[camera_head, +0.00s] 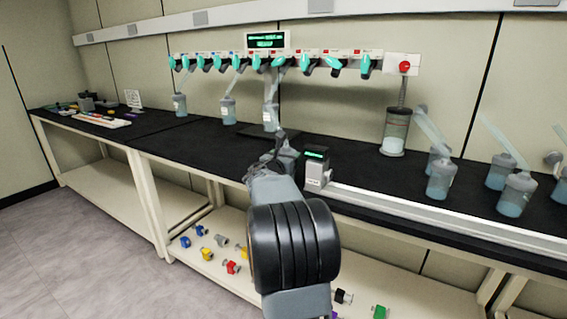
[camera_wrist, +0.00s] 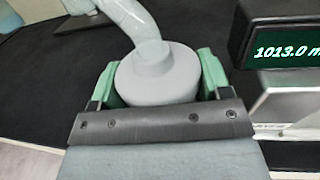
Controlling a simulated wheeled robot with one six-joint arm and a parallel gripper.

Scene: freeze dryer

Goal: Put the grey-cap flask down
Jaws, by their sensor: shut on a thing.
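The grey-cap flask shows in the wrist view as a round grey cap (camera_wrist: 155,78) with a pale bent tube rising from it. My gripper (camera_wrist: 158,72) is shut on it, with a green-padded finger on each side of the cap. The flask's body is hidden below the cap. In the head view my gripper (camera_head: 280,150) is over the front part of the black bench top (camera_head: 215,145), left of a small display box. My arm hides most of the held flask there, and I cannot tell whether its base touches the bench.
The display box (camera_head: 317,168) stands close to my gripper's right. A clear cylinder (camera_head: 395,132) and several tubed flasks (camera_head: 441,178) stand to the right. Bench space at left is clear.

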